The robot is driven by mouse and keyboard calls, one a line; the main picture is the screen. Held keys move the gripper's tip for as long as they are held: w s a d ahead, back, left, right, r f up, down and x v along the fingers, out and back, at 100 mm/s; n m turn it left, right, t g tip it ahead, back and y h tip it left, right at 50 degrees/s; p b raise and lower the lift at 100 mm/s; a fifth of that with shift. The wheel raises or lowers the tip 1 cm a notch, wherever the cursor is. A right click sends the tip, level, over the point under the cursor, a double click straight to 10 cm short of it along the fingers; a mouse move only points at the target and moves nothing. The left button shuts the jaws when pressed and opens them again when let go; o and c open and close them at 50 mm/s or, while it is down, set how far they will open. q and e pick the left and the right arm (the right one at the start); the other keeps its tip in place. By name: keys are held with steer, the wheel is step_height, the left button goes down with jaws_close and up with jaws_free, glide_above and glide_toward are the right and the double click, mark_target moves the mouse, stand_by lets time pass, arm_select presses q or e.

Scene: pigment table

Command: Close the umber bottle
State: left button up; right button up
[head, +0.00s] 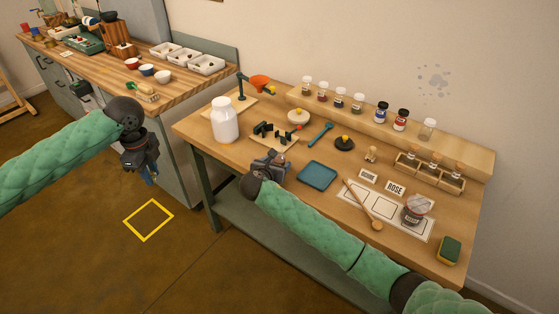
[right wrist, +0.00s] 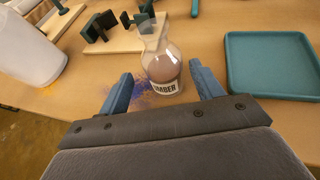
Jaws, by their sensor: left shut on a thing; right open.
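The umber bottle (right wrist: 163,68) is clear glass with brown powder inside and a label reading "UMBER". It stands upright on the table in the right wrist view. No stopper shows clearly in its neck. My right gripper (right wrist: 161,76) is open, with one blue finger on each side of the bottle; I cannot tell if they touch it. In the head view my right gripper (head: 268,168) hides most of the bottle. My left gripper (head: 150,178) is shut over the floor, left of the table. What it holds is too small and covered to tell.
A white jar (head: 225,122) stands left of my right gripper, with a green-pegged stand (head: 290,142) behind. A blue tray (head: 317,176) lies to the right. Blue-purple powder (right wrist: 140,95) is spilled beside the bottle. A rose jar (head: 413,212) and wooden spoon (head: 362,205) lie further right.

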mark_target(282, 159)
arm_select(q)
step_height(282, 159, up, 2)
steer(key=shift+r+p, duration=0.15)
steer(key=shift+p, duration=0.7)
arm_select(e)
steer(key=w+d, duration=0.1)
steer(key=w, duration=0.2)
steer(key=shift+d+f, duration=0.4)
arm_select(q)
steer(key=shift+r, duration=0.1)
arm_select(e)
steer(key=shift+w+d+f, duration=0.1)
steer(key=shift+w+f, duration=0.05)
steer(key=shift+w, duration=0.05)
steer(key=shift+w+f, duration=0.2)
steer(key=c, duration=1.1)
steer(key=shift+r, duration=0.15)
steer(key=shift+c, duration=0.3)
